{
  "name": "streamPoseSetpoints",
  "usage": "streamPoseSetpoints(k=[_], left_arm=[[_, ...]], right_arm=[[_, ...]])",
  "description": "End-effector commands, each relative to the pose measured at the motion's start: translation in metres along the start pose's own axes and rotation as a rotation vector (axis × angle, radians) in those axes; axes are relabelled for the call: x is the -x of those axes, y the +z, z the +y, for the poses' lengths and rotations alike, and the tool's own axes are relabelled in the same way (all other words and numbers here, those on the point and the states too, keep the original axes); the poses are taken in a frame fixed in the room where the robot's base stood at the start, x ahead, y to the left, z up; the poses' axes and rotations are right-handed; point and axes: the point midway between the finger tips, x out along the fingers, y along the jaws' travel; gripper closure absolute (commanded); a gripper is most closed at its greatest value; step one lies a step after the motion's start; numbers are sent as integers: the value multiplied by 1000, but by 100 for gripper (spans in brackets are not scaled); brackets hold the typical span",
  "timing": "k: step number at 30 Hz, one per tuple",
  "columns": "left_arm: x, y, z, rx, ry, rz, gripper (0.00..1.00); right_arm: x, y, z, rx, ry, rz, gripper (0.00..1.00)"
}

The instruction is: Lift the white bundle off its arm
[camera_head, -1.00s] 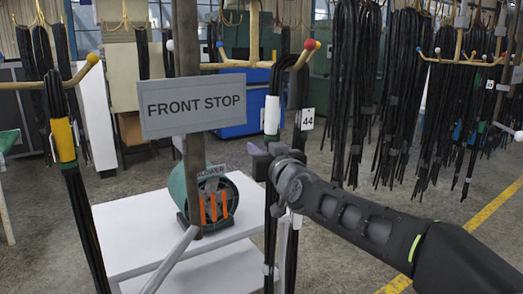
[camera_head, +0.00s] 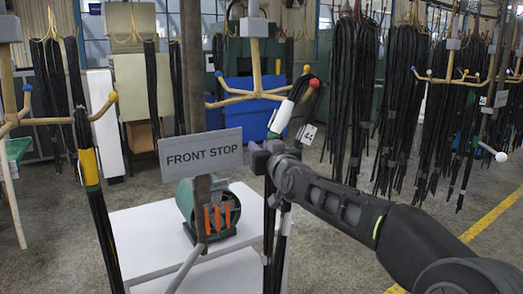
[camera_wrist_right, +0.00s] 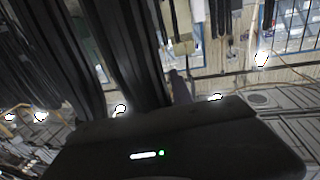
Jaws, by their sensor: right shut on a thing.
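The white bundle is a set of dark hoses with a white band (camera_head: 282,117), right of the sign in the head view. Its top loop leans right beside a red-tipped arm end (camera_head: 315,83); I cannot tell whether it rests on the arm. Its lower hoses hang down below my gripper. My right gripper (camera_head: 262,156) is shut on the bundle below the white band; its fingertips are largely hidden. In the right wrist view, dark hoses (camera_wrist_right: 130,50) run up from behind the gripper body (camera_wrist_right: 175,145). My left gripper is not in view.
A FRONT STOP sign (camera_head: 201,152) stands just left of my right gripper. A yellow-banded bundle (camera_head: 88,165) hangs at the left. A green blower (camera_head: 200,208) sits on a white table (camera_head: 135,230). Several dark bundles (camera_head: 350,90) hang behind on the right. Floor is clear at lower right.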

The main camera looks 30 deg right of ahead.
Motion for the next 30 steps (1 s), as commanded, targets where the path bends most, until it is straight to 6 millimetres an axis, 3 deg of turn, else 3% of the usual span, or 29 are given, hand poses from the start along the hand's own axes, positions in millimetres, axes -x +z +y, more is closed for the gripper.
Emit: streamPoseSetpoints(k=[14,30], left_arm=[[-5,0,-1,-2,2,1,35],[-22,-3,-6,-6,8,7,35]], right_arm=[[11,-2,3,-1,2,6,100],[49,-3,11,-1,2,8,100]])
